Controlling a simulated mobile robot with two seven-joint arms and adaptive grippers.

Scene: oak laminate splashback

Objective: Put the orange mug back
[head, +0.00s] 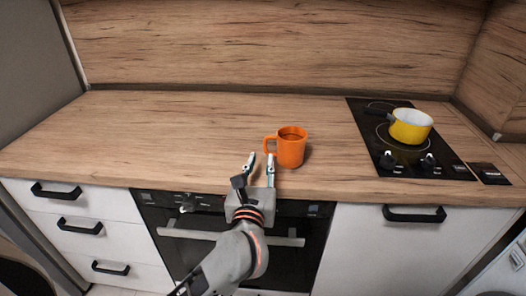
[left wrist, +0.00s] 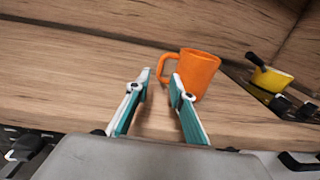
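The orange mug (head: 291,147) stands upright on the wooden countertop, left of the hob, with its handle pointing left. It also shows in the left wrist view (left wrist: 197,72), just beyond the fingers and to the right. My left gripper (head: 261,157) is open over the front edge of the counter, its fingertips just in front of and left of the mug, near the handle. Nothing is between its fingers in the left wrist view (left wrist: 160,78). I cannot see my right gripper in either view.
A yellow saucepan (head: 411,127) with a dark handle stands on the black hob (head: 384,161) at the right. White drawers and an oven (head: 172,246) lie below the counter (head: 130,135). The left part of the counter is clear. A wooden splashback (head: 270,40) rises behind.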

